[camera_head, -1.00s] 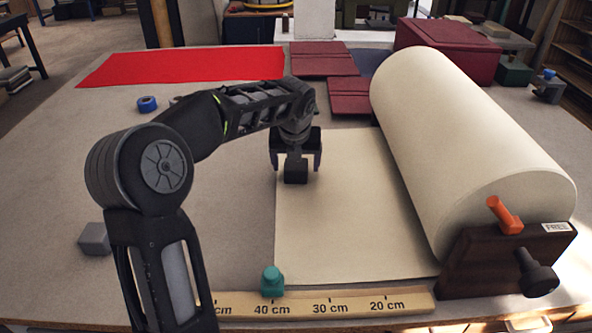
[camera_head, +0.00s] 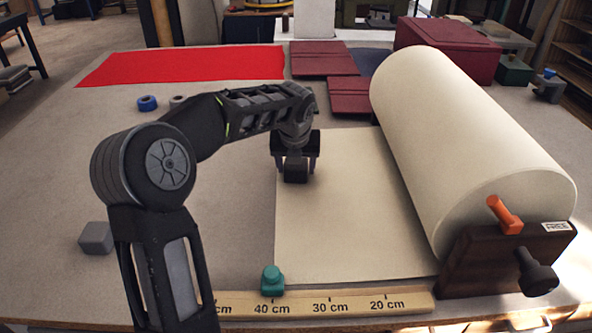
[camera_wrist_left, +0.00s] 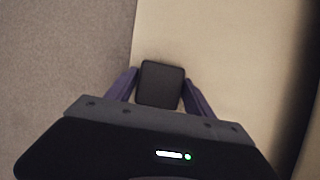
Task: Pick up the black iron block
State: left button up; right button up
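The black iron block (camera_head: 296,174) is at the left edge of the cream sheet, in front of the roll. It also shows in the left wrist view (camera_wrist_left: 161,84), between the two fingers. My left gripper (camera_head: 297,166) points down over the block with one finger on each side, and both fingers appear to press against it. I cannot tell whether the block touches the sheet. My right gripper is not in view.
The large cream roll (camera_head: 460,150) on a dark wooden stand (camera_head: 480,265) rises to the right. A ruler (camera_head: 340,304) with a teal stop (camera_head: 272,281) lies in front. A grey block (camera_head: 96,238) and a blue ring (camera_head: 147,103) lie left. Red cloth (camera_head: 190,67) lies behind.

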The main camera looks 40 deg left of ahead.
pick_arm(q)
grip_shut()
dwell(0.4)
jog(key=shift+r, duration=0.15)
